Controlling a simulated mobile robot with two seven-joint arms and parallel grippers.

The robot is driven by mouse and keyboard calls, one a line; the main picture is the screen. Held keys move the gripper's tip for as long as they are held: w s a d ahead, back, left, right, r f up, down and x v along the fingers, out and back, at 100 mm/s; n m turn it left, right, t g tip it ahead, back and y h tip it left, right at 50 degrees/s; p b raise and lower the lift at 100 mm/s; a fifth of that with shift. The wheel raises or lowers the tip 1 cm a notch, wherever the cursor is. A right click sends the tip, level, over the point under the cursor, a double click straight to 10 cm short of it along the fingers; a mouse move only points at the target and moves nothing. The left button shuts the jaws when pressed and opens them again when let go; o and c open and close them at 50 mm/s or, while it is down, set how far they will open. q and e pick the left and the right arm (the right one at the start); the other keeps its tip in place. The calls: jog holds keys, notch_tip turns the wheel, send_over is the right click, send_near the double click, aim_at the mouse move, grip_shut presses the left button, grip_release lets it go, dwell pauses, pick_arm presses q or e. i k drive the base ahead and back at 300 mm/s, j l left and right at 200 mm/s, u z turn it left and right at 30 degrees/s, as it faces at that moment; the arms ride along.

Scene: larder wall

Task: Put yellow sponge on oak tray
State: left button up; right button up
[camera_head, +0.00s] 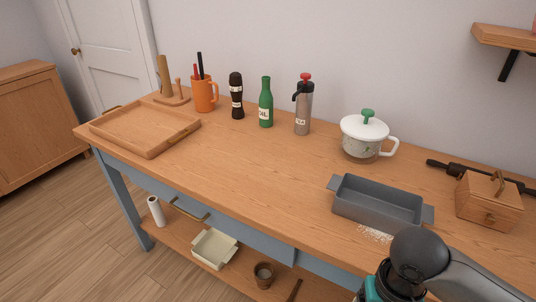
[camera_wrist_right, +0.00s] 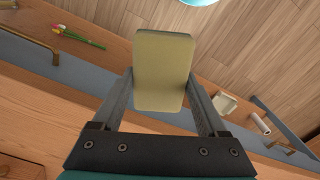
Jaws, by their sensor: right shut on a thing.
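The yellow sponge (camera_wrist_right: 163,70) is a pale yellow block between the fingers of my right gripper (camera_wrist_right: 161,88) in the right wrist view. The gripper is shut on it, with a finger on each side. The floor and the bench's edge show beyond the sponge. In the head view only part of my right arm shows at the lower right; its fingers and the sponge are out of frame. The oak tray (camera_head: 139,124) is a shallow, empty wooden tray at the left end of the bench top. My left gripper is not in view.
A grey baking dish (camera_head: 376,204), a white lidded pot (camera_head: 364,138) and a wooden box (camera_head: 488,203) stand on the bench at right. An orange mug (camera_head: 204,96), a dark mill (camera_head: 237,98), a green bottle (camera_head: 265,104) and a steel flask (camera_head: 303,108) line the back. The bench middle is clear.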

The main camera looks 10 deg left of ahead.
aim_at(156, 132)
jog(key=i+j, duration=0.15)
jog(key=j, duration=0.25)
jog(key=i+j+u, duration=0.15)
jog(key=j, duration=0.3)
jog(key=i+j, duration=0.1)
jog(key=j, duration=0.3)
jog(key=i+j+u, duration=0.1)
jog(key=j, duration=0.3)
jog(key=i, duration=0.05)
